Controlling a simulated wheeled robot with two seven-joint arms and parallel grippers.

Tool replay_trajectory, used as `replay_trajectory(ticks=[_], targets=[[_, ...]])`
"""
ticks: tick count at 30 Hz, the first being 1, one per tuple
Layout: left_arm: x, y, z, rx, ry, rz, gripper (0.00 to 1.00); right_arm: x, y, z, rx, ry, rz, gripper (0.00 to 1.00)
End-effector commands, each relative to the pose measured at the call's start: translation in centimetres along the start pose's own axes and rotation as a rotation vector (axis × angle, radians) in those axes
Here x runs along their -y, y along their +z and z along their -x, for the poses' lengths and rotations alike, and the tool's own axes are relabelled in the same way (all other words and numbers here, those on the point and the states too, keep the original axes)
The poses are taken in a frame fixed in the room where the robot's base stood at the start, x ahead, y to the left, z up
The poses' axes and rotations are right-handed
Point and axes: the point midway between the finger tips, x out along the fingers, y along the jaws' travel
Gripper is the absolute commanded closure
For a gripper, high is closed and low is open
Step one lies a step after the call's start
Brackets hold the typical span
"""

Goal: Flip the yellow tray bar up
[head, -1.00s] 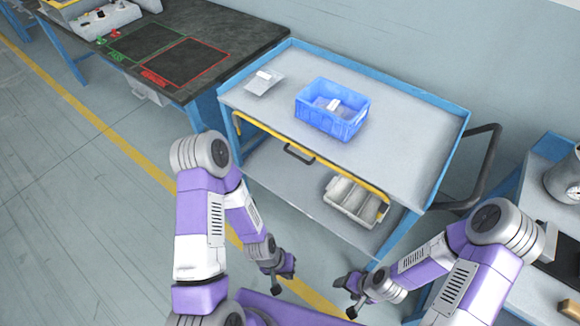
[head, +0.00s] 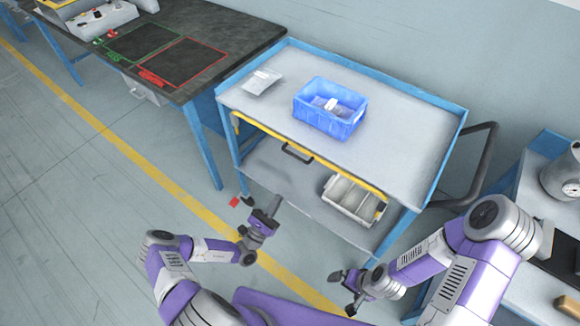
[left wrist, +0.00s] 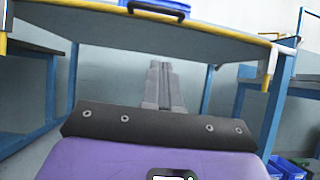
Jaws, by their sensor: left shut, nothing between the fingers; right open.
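The yellow tray bar (head: 325,163) runs along the front edge of the blue-framed cart, just below its grey top (head: 400,133). A black handle (head: 297,153) sits at the bar. In the left wrist view the bar (left wrist: 222,35) crosses the top, with a bent yellow end at right. My left gripper (head: 273,205) is shut and empty, in front of the cart and below the bar, apart from it. Its closed fingers (left wrist: 164,85) point toward the space under the top. My right gripper (head: 345,291) is open and empty, low before the cart's right part.
A blue crate (head: 330,109) and a grey packet (head: 261,81) lie on the cart top. A divided bin (head: 353,199) stands on the lower shelf. A dark workbench (head: 205,53) is at left, another bench (head: 540,215) at right. The floor at left is clear.

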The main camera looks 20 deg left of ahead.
Motion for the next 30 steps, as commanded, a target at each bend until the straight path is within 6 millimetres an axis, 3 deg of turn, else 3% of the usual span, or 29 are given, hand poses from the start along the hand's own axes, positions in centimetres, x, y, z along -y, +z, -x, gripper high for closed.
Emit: replay_trajectory(ticks=[3, 14, 19, 30], targets=[[-0.9, 0.1, 0.2, 0.011, 0.038, -0.011, 1.00, 0.0, 0.0, 0.0, 0.000, 0.000, 0.000, 0.00], [-0.8, 0.1, -0.4, 0.010, 0.032, -0.008, 1.00, 0.0, 0.0, 0.0, 0.000, 0.000, 0.000, 0.00], [-0.8, 0.1, -2.8, 0.012, 0.030, -0.008, 1.00, -0.1, 0.0, -0.2, 0.000, 0.000, 0.000, 0.00], [-1.0, 0.6, -10.4, 0.011, 0.028, -0.008, 1.00, -0.4, -0.1, -0.9, 0.000, 0.000, 0.000, 0.00]])
